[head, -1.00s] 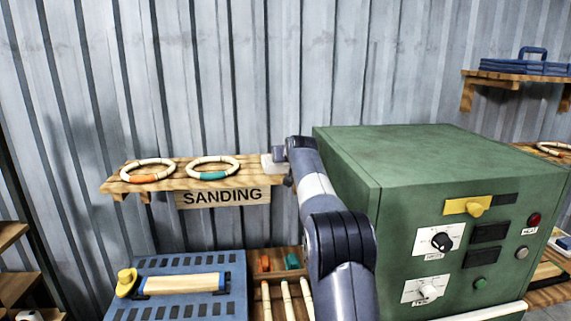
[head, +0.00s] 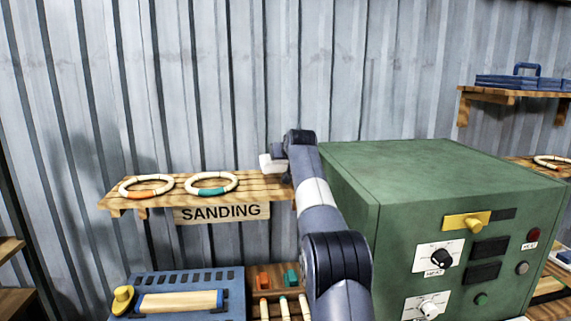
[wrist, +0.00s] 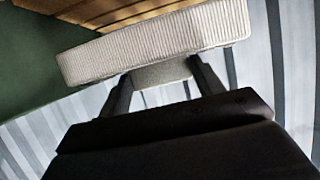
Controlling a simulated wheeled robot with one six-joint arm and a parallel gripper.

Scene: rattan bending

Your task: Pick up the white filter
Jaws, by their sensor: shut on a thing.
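The white filter, a pleated block, fills the upper part of the wrist view (wrist: 155,42). In the head view its small white end (head: 270,163) shows beside my arm, above the right end of the sanding shelf. My gripper (wrist: 161,76) is shut on the filter, with a dark finger on each side of a pale tab on the filter's near side. In the head view my arm hides most of the gripper and part of the filter.
The wooden sanding shelf (head: 252,181) bears two rattan rings (head: 146,186). A green machine (head: 440,170) with knobs stands close to the right of my arm. A blue slotted box (head: 180,282) and a wooden tray sit below. The corrugated wall (head: 230,80) is behind.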

